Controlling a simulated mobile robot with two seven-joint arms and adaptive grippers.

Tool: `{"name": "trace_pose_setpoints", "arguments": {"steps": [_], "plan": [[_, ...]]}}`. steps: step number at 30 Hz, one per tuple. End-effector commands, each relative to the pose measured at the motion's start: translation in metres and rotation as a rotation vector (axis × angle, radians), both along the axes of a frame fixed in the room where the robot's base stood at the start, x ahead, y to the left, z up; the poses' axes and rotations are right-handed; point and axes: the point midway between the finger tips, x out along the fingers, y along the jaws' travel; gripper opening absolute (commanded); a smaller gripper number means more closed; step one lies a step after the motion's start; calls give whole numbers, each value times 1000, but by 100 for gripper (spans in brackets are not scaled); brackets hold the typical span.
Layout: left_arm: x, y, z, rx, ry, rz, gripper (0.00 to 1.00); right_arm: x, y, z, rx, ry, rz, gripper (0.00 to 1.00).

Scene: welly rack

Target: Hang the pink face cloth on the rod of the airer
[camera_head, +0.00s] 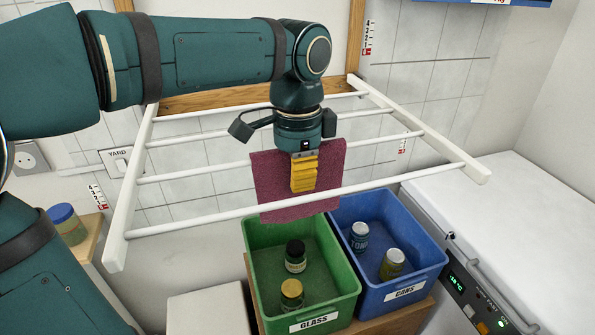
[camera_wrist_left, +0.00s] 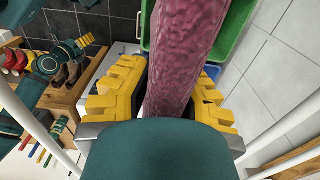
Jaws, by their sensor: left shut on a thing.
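The pink face cloth (camera_head: 270,180) hangs from my left gripper (camera_head: 304,172), whose yellow fingers are shut on it. In the left wrist view the cloth (camera_wrist_left: 185,60) shows as a thick pink band between the yellow fingers (camera_wrist_left: 170,98). The white airer (camera_head: 190,211) is fixed at the wall with several rods. Its front rod (camera_head: 400,180) passes in front of the cloth's lower part, and the cloth's bottom edge shows below it. The cloth hides part of the rod behind; whether it touches that rod I cannot tell. What looks like my right gripper (camera_wrist_left: 75,48) is small in the left wrist view.
Below the airer stand a green GLASS crate (camera_head: 345,290) and a blue CANS crate (camera_head: 430,255), each holding jars or tins. A white appliance (camera_head: 490,220) is at the right. A blue-lidded jar (camera_head: 68,225) stands at the left. Boots (camera_wrist_left: 68,72) show in the left wrist view.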

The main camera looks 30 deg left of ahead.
Motion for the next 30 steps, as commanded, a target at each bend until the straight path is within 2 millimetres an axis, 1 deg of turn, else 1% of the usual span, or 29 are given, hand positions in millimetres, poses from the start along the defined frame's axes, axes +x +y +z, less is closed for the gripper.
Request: {"name": "trace_pose_setpoints", "arguments": {"steps": [3,4,5,6,15,19,23,30], "plan": [[0,0,0,0,0,0,0,0,0,0,0,0,0,47],[0,0,0,0,0,0,27,0,0,0,0,0,0,47],[0,0,0,0,0,0,38,0,0,0,0,0,0,47],[0,0,0,0,0,0,46,0,0,0,0,0,0,47],[0,0,1,0,0,0,46,0,0,0,0,0,0,47],[1,0,9,0,-4,0,46,0,0,0,0,0,0,47],[1,0,30,-1,-4,-1,46,0,0,0,0,0,0,47],[1,0,80,0,-4,-1,46,0,0,0,0,0,0,47]]}}
